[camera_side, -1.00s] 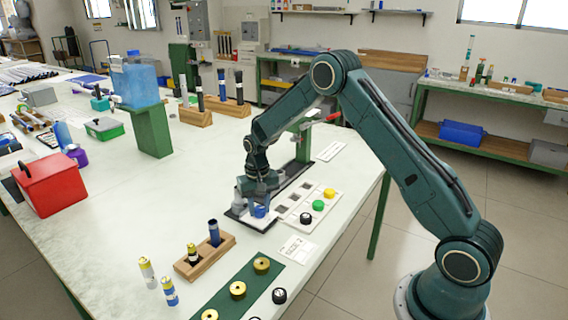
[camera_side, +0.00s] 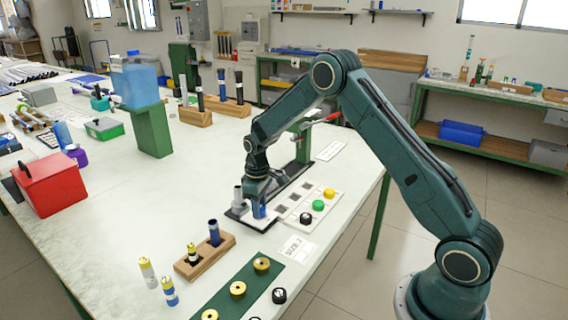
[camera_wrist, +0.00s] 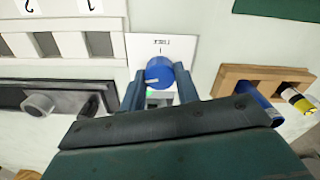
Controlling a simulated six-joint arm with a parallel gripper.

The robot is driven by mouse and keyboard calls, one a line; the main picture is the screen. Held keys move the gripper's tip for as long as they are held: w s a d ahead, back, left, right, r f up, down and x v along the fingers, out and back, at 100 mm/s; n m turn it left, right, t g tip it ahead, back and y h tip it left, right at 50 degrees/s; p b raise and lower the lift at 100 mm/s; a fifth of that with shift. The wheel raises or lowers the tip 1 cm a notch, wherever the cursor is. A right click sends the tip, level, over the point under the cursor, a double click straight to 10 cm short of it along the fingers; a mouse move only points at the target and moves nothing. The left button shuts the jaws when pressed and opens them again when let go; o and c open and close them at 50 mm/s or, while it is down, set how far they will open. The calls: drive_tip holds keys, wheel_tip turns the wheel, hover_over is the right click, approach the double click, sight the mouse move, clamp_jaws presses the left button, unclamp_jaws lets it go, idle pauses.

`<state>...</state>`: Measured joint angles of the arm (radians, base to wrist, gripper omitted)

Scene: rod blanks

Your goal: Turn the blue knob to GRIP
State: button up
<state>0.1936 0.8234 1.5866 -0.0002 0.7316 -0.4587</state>
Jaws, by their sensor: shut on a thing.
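The blue knob (camera_wrist: 158,72) sits on a white plate (camera_wrist: 178,48) in the wrist view. A pale line on the knob lies near its lower side. Small upside-down print, perhaps "LOOSE", and a short tick show on the plate above it. A green spot shows just below the knob, partly hidden. My gripper (camera_wrist: 160,84) has one blue-grey finger on each side of the knob and is shut on it. In the side view my gripper (camera_side: 260,208) points down at the plate, and its fingers largely hide the knob. I cannot read GRIP anywhere.
A grey fixture with a hex nut (camera_wrist: 38,104) stands left in the wrist view. A wooden block (camera_side: 205,256) holding rods stands nearby, with a green strip of brass rings (camera_side: 238,290) in front. A white panel with yellow, green and black caps (camera_side: 306,207) lies right of the gripper.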

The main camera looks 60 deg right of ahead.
drive_tip(key=shift+n, duration=0.3)
drive_tip(key=o, duration=1)
drive_tip(key=shift+r, duration=0.1)
wheel_tip(320, 180, up, 14)
drive_tip(key=shift+f, duration=0.15)
idle(0.5)
